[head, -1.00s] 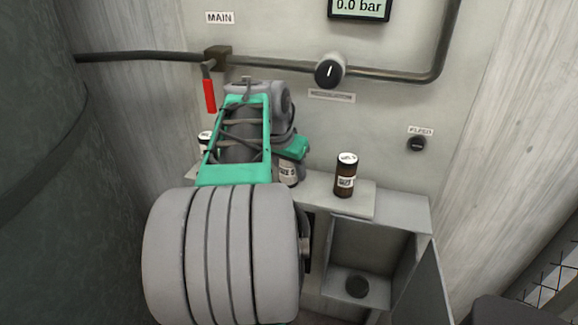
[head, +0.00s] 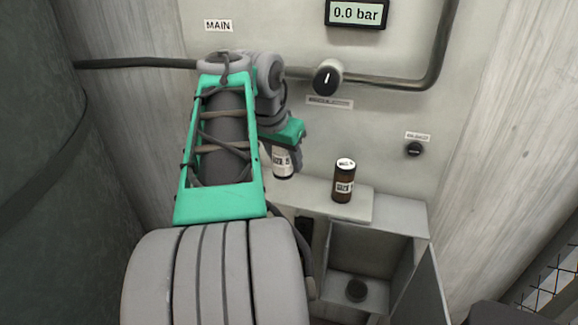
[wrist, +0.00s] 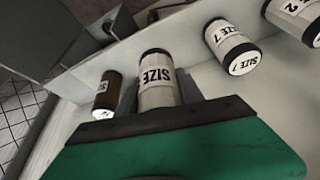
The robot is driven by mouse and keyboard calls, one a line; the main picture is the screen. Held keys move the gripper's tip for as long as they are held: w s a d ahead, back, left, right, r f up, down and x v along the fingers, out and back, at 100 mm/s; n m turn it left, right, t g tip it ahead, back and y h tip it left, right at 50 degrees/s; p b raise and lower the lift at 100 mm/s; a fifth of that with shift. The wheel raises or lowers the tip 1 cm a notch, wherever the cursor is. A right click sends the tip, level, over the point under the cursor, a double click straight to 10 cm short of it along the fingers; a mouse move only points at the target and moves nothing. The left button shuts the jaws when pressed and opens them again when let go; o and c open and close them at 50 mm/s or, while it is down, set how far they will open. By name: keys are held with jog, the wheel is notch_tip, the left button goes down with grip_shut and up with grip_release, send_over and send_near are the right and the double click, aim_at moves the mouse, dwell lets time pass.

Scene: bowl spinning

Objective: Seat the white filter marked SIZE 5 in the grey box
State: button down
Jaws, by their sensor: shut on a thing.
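My gripper (head: 284,152) is shut on a white filter (head: 283,165) with dark ends, which stands roughly upright left of the brown filter. The held filter also shows between the fingers in the wrist view (wrist: 157,84), with "SIZE" readable on its label and the number hidden there; in the head view the number is too small to read surely. The grey box (head: 398,212) is at lower right, its front open, with a dark round seat (head: 356,291) on its floor. Nothing stands on the seat. The held filter is left of and above the box.
A brown filter (head: 344,182) with a white cap stands on the shelf (head: 312,193), between my gripper and the box. The wrist view also shows white filters marked SIZE 7 (wrist: 232,47) and 2 (wrist: 291,12). The box door (head: 422,290) stands open at right.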

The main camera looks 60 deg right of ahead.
jog(key=s+a+r+p, duration=0.2)
jog(key=a+r+p, duration=0.4)
jog(key=a+r, duration=0.3)
jog(key=shift+s+a+r+p, duration=0.15)
jog(key=shift+a+r+p, duration=0.15)
jog(key=shift+a+p, duration=0.1)
